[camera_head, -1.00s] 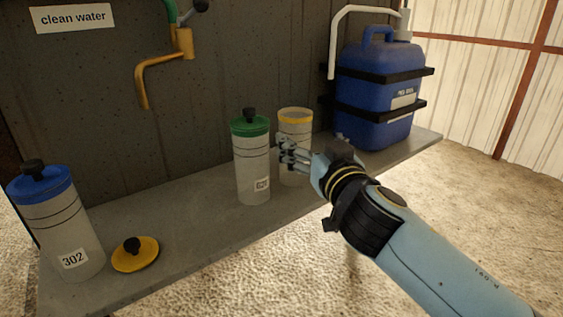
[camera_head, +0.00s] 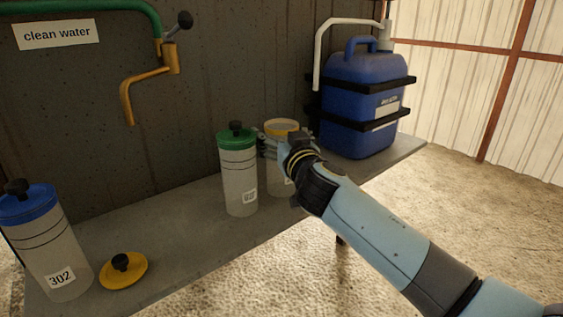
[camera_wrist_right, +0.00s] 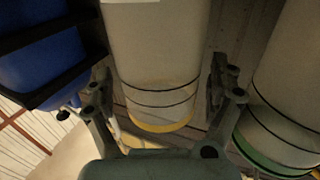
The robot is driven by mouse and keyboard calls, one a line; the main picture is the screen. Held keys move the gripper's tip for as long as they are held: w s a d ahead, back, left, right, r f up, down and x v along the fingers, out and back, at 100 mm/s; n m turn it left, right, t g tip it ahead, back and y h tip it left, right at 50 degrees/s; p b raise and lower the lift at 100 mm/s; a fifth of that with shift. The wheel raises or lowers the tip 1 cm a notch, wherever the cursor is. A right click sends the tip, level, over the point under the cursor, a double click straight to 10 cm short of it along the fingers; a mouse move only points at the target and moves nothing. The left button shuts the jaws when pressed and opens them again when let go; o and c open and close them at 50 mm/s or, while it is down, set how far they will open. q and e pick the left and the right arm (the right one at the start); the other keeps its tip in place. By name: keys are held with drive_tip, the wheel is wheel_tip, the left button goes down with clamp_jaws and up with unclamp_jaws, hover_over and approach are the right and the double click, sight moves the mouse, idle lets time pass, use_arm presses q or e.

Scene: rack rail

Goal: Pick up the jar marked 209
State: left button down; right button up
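An open clear jar with a yellow rim (camera_head: 283,126) stands on the grey shelf; its tag is mostly hidden behind my right gripper and unreadable. My right gripper (camera_head: 270,143) is at this jar's upper part. In the right wrist view, the jar (camera_wrist_right: 158,55) stands between the two spread fingers (camera_wrist_right: 158,92), with gaps visible beside it. A green-lidded jar (camera_head: 239,180) stands just left of it, its tag too small to read. A blue-lidded jar marked 302 (camera_head: 52,250) stands at the far left. My left gripper is not in view.
A loose yellow lid (camera_head: 124,270) lies on the shelf (camera_head: 180,222) near the 302 jar. A blue canister (camera_head: 358,105) in black straps stands to the right. A brass tap (camera_head: 150,85) hangs from the wall. The shelf between yellow lid and green-lidded jar is clear.

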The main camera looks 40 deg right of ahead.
drive_tip(key=c, duration=1.6)
